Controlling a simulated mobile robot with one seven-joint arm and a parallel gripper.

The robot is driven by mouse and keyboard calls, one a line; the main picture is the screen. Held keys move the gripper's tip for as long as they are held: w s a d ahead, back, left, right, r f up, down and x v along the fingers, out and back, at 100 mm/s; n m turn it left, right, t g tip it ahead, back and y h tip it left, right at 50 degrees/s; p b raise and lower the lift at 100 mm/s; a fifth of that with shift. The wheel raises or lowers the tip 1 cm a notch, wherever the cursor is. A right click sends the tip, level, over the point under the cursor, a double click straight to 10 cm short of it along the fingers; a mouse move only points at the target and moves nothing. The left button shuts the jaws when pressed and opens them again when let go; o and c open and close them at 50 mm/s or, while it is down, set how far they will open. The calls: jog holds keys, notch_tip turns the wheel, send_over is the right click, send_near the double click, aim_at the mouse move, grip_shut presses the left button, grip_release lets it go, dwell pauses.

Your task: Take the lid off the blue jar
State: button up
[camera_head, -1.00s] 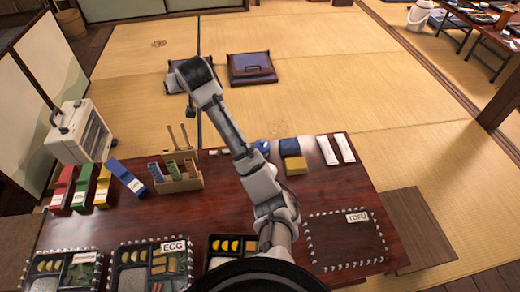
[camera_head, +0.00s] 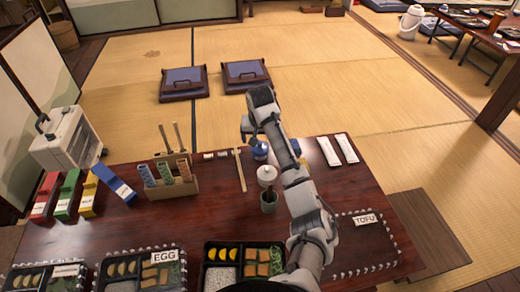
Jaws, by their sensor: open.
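The blue jar (camera_head: 260,152) stands near the far edge of the dark red table, partly hidden behind my arm. Its top is too small and covered to show the lid clearly. My gripper (camera_head: 249,137) hangs from the end of my arm, pointing down, just above and slightly left of the jar in the picture. It is open, and nothing shows between its fingers. I cannot tell whether it touches the jar.
A white lidded pot (camera_head: 266,175) and a green cup (camera_head: 268,203) stand in front of the jar. White packets (camera_head: 337,149) lie at right. Bento boxes line the near edge. The table's left-centre is clear.

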aim_at(260, 144)
jog(key=b+x, duration=0.1)
jog(key=x, duration=0.1)
jog(key=b+x, duration=0.1)
jog(key=x, duration=0.2)
jog(key=shift+w, duration=0.4)
jog(key=c, duration=1)
